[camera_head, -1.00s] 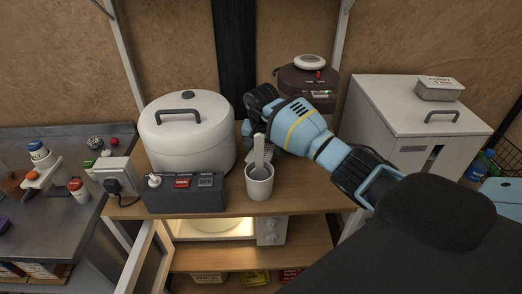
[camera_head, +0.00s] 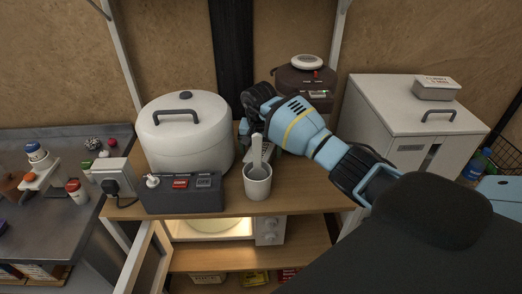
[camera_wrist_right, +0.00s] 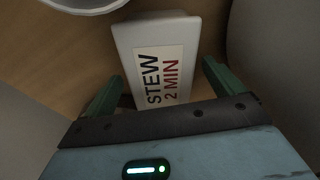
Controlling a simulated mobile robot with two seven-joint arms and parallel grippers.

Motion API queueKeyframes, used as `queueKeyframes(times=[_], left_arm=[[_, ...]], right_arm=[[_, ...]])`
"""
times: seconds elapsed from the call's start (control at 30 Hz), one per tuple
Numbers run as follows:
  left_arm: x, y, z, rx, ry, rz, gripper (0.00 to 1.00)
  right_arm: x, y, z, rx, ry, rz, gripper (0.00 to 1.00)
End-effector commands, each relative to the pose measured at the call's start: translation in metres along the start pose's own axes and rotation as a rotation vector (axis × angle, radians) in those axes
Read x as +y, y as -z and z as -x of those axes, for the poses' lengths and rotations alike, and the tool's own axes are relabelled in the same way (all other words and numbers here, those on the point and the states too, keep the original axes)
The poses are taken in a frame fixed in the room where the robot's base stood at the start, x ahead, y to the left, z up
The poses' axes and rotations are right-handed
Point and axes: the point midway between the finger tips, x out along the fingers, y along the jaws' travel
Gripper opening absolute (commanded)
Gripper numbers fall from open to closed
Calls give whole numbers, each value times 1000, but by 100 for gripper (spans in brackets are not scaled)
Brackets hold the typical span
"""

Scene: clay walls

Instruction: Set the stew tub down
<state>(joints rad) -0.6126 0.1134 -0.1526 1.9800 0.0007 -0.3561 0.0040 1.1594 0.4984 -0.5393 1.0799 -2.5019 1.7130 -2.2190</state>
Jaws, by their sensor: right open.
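The stew tub (camera_wrist_right: 165,30) is a pale tub labelled "STEW 2 MIN" in the right wrist view. It rests on a wooden surface (camera_wrist_right: 75,62). My right gripper (camera_wrist_right: 162,68) is open, with a green finger on either side of the tub and a visible gap at each side. In the head view my right gripper (camera_head: 254,122) is over the wooden shelf top, behind a white cup; its fingers and the tub are mostly hidden there. My left gripper is not in view.
The white cup (camera_head: 257,187) holding a utensil stands close in front of my right gripper. A big white pot (camera_head: 185,140) and a dark control box (camera_head: 182,195) are left. A brown cooker (camera_head: 303,85) is behind. A lit microwave (camera_head: 270,230) stands open below. A white cabinet (camera_head: 390,110) is right.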

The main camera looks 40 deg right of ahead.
Motion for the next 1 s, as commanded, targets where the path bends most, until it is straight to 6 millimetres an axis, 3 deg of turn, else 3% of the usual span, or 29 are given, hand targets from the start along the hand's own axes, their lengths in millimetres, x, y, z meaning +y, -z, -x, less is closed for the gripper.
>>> queueKeyframes(times=[0.5, 0.7, 1.0], left_arm=[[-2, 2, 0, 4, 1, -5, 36], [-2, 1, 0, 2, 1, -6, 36], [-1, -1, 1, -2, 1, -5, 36]], right_arm=[[0, 1, 96, 5, 2, 1, 93], [1, 1, 113, 2, 0, -1, 93], [0, 0, 116, 2, 0, 0, 91]])
